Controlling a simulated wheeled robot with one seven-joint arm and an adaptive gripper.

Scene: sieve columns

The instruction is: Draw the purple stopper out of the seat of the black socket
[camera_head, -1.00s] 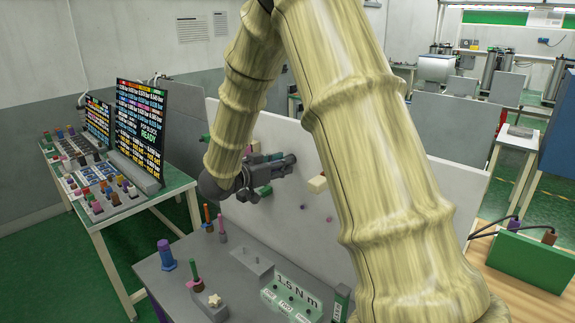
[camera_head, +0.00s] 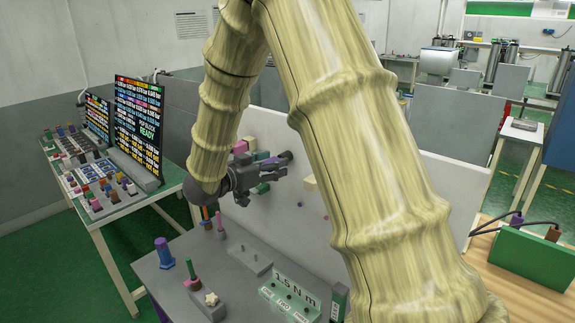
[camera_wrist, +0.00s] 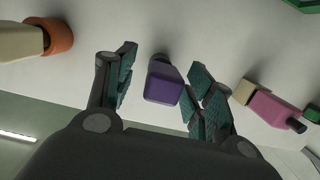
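The purple stopper (camera_wrist: 163,88) shows in the wrist view, its squarish end facing the camera. It stands out from the pale panel, with the dark socket (camera_wrist: 160,61) partly visible behind it. My gripper (camera_wrist: 160,76) is open, with one finger on each side of the stopper. Gaps show between the stopper and both fingers, so it is not gripped. In the head view my gripper (camera_head: 277,167) is in front of the upright panel, and I cannot clearly make out the stopper there.
In the wrist view a cream piece in an orange ring (camera_wrist: 60,38) is at left. A pink block (camera_wrist: 272,107) beside a cream block (camera_wrist: 244,91) is close to the right finger.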

